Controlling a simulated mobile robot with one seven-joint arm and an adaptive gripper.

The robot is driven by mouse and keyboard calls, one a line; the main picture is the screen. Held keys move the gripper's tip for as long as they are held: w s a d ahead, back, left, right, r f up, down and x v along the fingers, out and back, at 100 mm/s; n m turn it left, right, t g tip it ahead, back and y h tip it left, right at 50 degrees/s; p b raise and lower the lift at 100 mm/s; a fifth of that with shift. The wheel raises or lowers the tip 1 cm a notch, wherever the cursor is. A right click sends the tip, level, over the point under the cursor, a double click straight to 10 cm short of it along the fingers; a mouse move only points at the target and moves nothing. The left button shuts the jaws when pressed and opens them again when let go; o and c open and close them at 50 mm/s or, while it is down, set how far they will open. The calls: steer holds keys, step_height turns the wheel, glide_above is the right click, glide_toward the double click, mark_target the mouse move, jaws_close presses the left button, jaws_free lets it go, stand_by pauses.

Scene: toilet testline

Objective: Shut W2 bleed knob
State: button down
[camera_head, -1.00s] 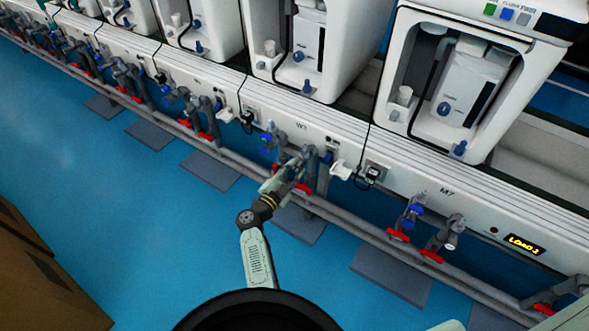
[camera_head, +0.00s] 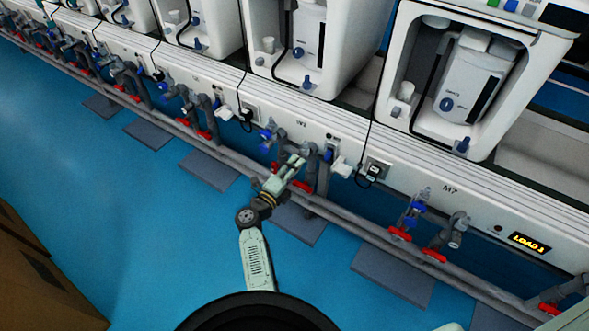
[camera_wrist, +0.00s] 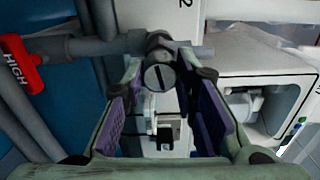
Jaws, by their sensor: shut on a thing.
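The W2 bleed knob (camera_wrist: 159,79) appears to be the grey round knob with a dark slot in the wrist view, on a grey pipe fitting. The slot runs steeply, slightly slanted. My gripper (camera_wrist: 160,66) has one purple-padded finger on each side of the knob and is shut on it. In the head view my gripper (camera_head: 293,164) is at the pipes below the white panel (camera_head: 340,148); the knob cannot be made out there. The panel label is too small to read surely; a "2" shows in the wrist view.
A red handle marked HIGH (camera_wrist: 20,64) is at the left in the wrist view. Blue-handled valves (camera_head: 266,137) and red handles (camera_head: 302,187) sit close around my gripper. A grey pipe (camera_head: 345,222) runs along the row. The blue floor (camera_head: 150,220) in front is clear.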

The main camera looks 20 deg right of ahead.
steer(key=shift+f+m+b, duration=0.1)
steer(key=shift+m+b, duration=0.3)
steer(key=shift+m, duration=0.7)
steer(key=c, duration=1.3)
jaws_free()
